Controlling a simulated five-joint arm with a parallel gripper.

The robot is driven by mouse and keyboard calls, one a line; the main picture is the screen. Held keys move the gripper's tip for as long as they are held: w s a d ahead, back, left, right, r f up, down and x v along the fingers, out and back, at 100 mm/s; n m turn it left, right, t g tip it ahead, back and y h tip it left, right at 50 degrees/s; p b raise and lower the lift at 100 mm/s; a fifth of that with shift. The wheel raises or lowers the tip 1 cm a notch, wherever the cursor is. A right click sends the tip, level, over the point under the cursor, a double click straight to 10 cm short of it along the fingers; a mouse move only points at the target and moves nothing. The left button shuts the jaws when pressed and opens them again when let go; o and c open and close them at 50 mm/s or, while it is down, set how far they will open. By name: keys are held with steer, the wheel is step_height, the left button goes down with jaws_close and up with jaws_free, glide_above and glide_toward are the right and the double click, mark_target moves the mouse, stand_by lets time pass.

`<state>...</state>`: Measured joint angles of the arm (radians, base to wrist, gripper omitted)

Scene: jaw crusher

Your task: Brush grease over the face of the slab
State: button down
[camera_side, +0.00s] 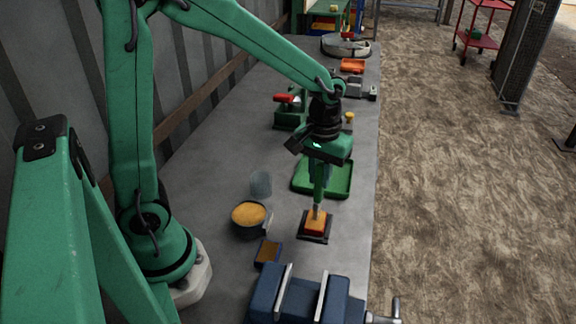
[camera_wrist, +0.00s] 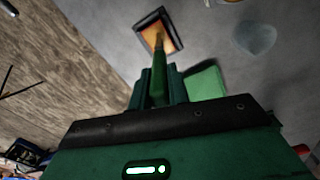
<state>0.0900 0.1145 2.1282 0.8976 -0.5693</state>
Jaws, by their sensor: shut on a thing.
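The slab (camera_side: 311,229) looks like a dark square plate with an orange face, lying on the bench. It also shows in the wrist view (camera_wrist: 163,41), with a dark rim around orange. My gripper (camera_side: 319,176) is above it, shut on a brush with a green handle (camera_wrist: 160,79). The brush (camera_side: 318,193) points down, and its tip is at the orange face. I cannot tell whether the tip touches. The fingers and brush hide part of the slab. A dark round pot (camera_side: 249,216) with yellow-orange grease stands to the left of the slab.
A green tray (camera_side: 340,183) lies just behind the slab. A clear cup (camera_side: 261,185) stands behind the pot. A small dark block with an orange-brown top (camera_side: 268,252) and a blue vise (camera_side: 302,302) are in front. Tools crowd the far bench; its right edge is close.

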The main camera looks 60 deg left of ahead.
steer(key=s+d+r, duration=0.2)
steer(key=s+r, duration=0.1)
steer(key=r, duration=0.5)
steer(key=shift+d, duration=0.4)
steer(key=shift+a, duration=0.15)
stand_by(0.6)
